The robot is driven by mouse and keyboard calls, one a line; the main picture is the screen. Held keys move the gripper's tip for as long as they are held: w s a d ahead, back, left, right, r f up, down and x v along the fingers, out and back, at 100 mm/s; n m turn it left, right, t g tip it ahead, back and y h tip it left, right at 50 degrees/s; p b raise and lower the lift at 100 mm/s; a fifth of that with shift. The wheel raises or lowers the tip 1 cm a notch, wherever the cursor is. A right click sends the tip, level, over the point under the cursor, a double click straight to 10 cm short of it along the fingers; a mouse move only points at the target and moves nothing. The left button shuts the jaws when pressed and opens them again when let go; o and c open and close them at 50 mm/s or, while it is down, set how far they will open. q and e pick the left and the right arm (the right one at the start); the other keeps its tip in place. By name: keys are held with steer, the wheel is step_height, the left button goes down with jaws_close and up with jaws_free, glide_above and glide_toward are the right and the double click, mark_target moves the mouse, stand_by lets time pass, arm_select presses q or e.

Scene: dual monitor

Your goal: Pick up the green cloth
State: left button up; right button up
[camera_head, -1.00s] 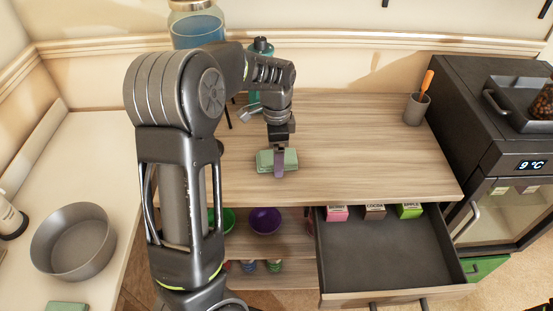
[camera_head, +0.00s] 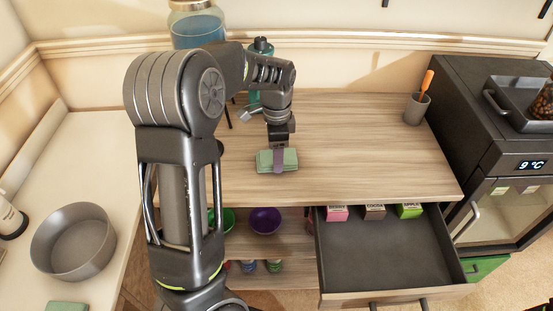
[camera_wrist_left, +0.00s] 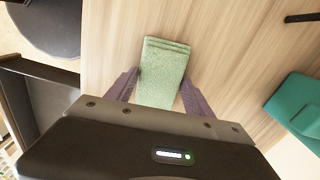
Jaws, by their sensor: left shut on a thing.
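The green cloth (camera_head: 289,160) is folded into a thick rectangle and lies on the wooden table top. It also shows in the left wrist view (camera_wrist_left: 162,75), between the two purplish fingers. My left gripper (camera_head: 278,163) reaches down onto the cloth from above, and in the left wrist view my left gripper (camera_wrist_left: 160,95) has a finger along each side of it. The gripper is shut on the cloth. The cloth still appears to be at the table surface. My right gripper is in neither view.
An open drawer (camera_head: 385,255) sticks out below the table's front right. A cup with an orange-handled tool (camera_head: 416,108) stands at the back right. A teal bottle (camera_head: 262,48) stands behind my arm. The table right of the cloth is clear.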

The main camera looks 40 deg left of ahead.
arm_select(q)
step_height(320, 180, up, 10)
stand_by(0.7)
stand_by(0.5)
